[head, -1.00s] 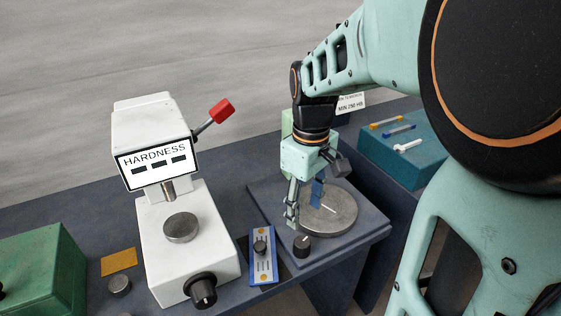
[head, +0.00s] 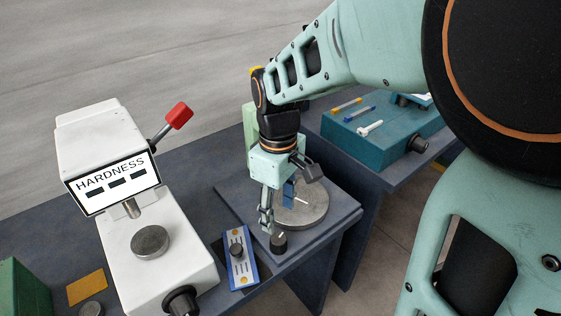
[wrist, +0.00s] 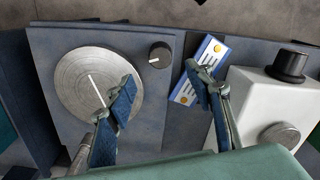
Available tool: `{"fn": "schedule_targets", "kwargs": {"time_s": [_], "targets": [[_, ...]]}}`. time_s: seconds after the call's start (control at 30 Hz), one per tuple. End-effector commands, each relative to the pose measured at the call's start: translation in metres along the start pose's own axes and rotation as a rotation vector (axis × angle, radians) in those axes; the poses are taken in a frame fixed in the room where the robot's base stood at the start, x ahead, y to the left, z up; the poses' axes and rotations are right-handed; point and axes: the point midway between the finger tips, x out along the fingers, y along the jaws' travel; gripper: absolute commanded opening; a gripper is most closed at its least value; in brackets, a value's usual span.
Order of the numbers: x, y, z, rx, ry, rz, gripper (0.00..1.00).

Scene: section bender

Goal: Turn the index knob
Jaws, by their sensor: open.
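The index knob (head: 278,241), small and black with a white pointer line, stands at the front edge of a blue-grey base plate (head: 335,222), beside a round metal disc (head: 312,212) with a white line. In the wrist view the knob (wrist: 160,54) shows beyond the fingertips, between their two lines, with the disc (wrist: 70,85) to its left. My gripper (head: 278,212) is open and empty above the plate. Its fingers (wrist: 162,80) are spread wide in the wrist view. In the head view one fingertip appears close to the knob; contact cannot be told.
A blue panel (head: 246,274) with a small knob lies left of the plate. Further left stands a white hardness tester (head: 165,268) with a red-tipped lever (head: 178,116) and black front knob (head: 182,301). A teal box (head: 375,148) with tools stands behind right.

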Motion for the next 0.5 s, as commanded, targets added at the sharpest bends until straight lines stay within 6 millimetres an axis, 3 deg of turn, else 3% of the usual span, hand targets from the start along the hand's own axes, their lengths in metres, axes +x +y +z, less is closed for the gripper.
{"fn": "schedule_targets", "kwargs": {"time_s": [0.5], "targets": [[0.088, -0.001, 0.001, 0.001, -0.004, -0.003, 0.48]]}}
